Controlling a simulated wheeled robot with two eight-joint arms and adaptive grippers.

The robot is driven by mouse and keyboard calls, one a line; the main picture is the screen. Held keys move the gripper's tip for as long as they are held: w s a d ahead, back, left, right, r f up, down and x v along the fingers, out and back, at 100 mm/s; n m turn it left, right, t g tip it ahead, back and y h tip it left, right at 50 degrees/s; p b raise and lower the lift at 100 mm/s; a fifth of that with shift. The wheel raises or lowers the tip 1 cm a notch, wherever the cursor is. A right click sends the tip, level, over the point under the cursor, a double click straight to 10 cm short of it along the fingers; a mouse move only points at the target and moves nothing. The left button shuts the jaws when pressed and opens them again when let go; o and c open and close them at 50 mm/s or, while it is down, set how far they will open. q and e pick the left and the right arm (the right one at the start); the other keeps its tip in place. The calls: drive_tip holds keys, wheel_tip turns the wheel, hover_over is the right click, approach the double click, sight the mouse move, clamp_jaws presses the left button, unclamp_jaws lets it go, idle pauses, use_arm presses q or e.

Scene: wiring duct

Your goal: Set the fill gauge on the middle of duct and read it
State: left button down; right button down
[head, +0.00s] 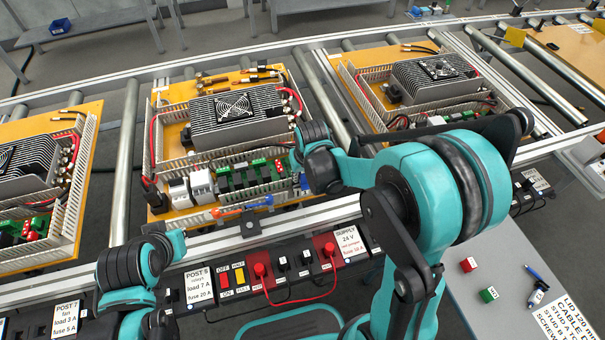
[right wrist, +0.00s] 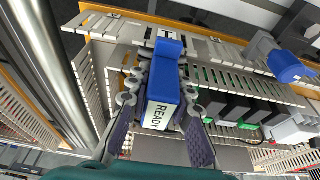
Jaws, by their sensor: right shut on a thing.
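In the right wrist view, my right gripper (right wrist: 160,98) is shut on the fill gauge (right wrist: 168,65), a blue block with a white face reading READY. The gauge is over the slotted grey duct (right wrist: 230,68) near its corner with another duct run (right wrist: 92,90). I cannot tell whether it touches the duct.
The middle panel carries a finned heat sink with a fan (head: 236,115), breakers (head: 200,187) and wires. Similar panels stand on the rollers either side. A grey table (head: 480,310) at right holds red and green blocks.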

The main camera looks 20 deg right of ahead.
sight(306, 186)
drive_tip(key=shift+f, duration=0.25)
drive_tip(key=c, duration=1.3)
unclamp_jaws()
drive_tip(key=v, duration=1.2)
drive_tip(key=shift+s+d+r+t, duration=0.15)
drive_tip(key=shift+s+d+t, duration=0.4)
drive_tip(key=shift+s, duration=1.75)
drive_tip(key=shift+s+d+r+t, duration=0.25)
drive_tip(key=shift+s+t, duration=0.55)
drive_tip(key=shift+s, duration=1.55)
drive_tip(key=shift+s+d+r+t, duration=0.1)
drive_tip(key=shift+s+d+t, duration=0.5)
drive_tip(key=shift+s, duration=1.7)
drive_tip(key=shift+a, duration=0.1)
